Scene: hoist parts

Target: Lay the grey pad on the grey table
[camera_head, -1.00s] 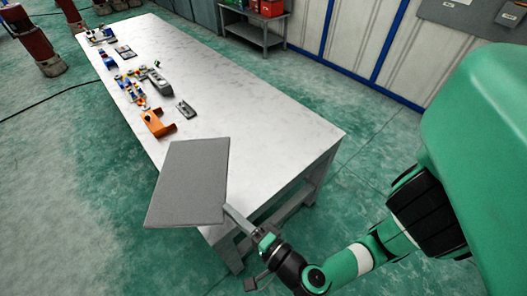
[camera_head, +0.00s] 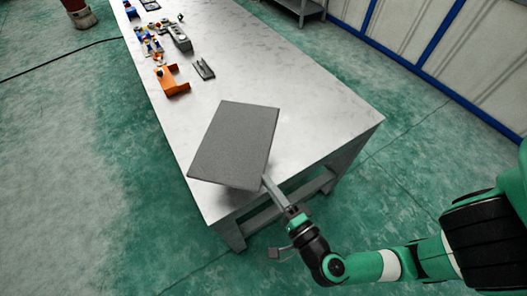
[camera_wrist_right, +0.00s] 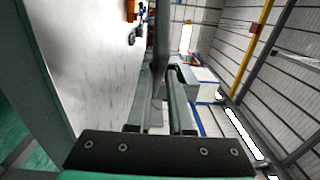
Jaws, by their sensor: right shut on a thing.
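The grey pad (camera_head: 235,142) is a flat dark-grey rectangle in the head view. It shows above the near end of the grey table (camera_head: 280,105), with a dark shadow below its near edge. My right gripper (camera_head: 271,188) is shut on the pad's near right edge. In the right wrist view, the fingers (camera_wrist_right: 163,105) stand on either side of a thin grey shape that looks like the pad's edge. How far the pad is above the table top is hard to tell. My left gripper is not in view.
An orange bracket (camera_head: 171,81), a small dark plate (camera_head: 203,69), a grey part (camera_head: 180,37) and several small coloured parts lie toward the table's far left. The table top right of the pad is clear. A shelf (camera_head: 300,8) stands at the back.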

